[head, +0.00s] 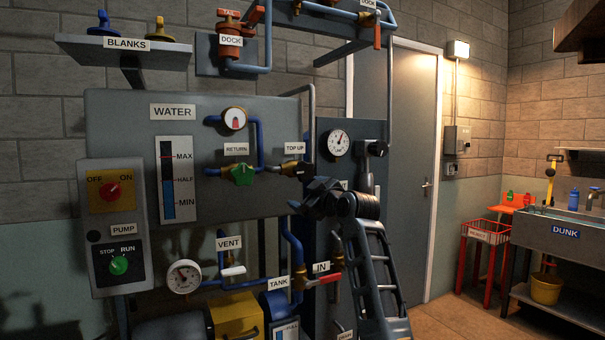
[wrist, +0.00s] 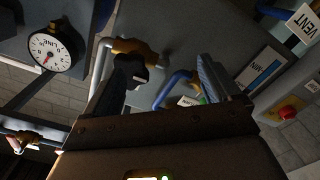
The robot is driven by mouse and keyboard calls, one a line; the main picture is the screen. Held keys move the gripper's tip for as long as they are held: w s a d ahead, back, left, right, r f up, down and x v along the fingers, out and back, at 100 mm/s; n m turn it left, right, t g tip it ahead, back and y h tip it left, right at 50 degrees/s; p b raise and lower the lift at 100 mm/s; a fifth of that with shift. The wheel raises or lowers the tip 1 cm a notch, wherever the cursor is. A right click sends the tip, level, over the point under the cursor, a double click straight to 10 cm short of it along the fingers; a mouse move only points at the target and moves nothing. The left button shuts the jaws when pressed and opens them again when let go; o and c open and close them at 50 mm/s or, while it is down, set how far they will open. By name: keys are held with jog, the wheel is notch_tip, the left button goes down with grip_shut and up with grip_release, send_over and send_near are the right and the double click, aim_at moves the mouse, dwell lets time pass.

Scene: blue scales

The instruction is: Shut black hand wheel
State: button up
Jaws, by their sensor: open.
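The black hand wheel (head: 303,171) sits on a brass valve under the TOP UP label, at the right end of the panel's pipe run. In the wrist view a black wheel-like shape (wrist: 131,66) shows by a brass valve body, beside the tip of the left finger. My gripper (head: 318,196) is just below and right of the wheel in the head view. In the wrist view my gripper (wrist: 167,78) is open, with nothing between its fingers. The wheel looks close to the left finger; I cannot tell whether they touch.
A green RETURN valve (head: 242,174) is left of the wheel. A red-handled IN valve (head: 325,280) and a white-handled VENT valve (head: 233,270) are below.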

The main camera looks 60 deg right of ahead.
aim_at(306, 172)
jog(key=d+r, duration=0.2)
jog(key=r, duration=0.3)
jog(key=shift+s+d, duration=0.3)
jog(key=shift+d, duration=0.1)
jog(key=shift+p+x, duration=0.85)
jog(key=shift+x, duration=3)
jog(key=shift+r, duration=0.1)
jog(key=c, duration=1)
jog(key=shift+o, duration=0.2)
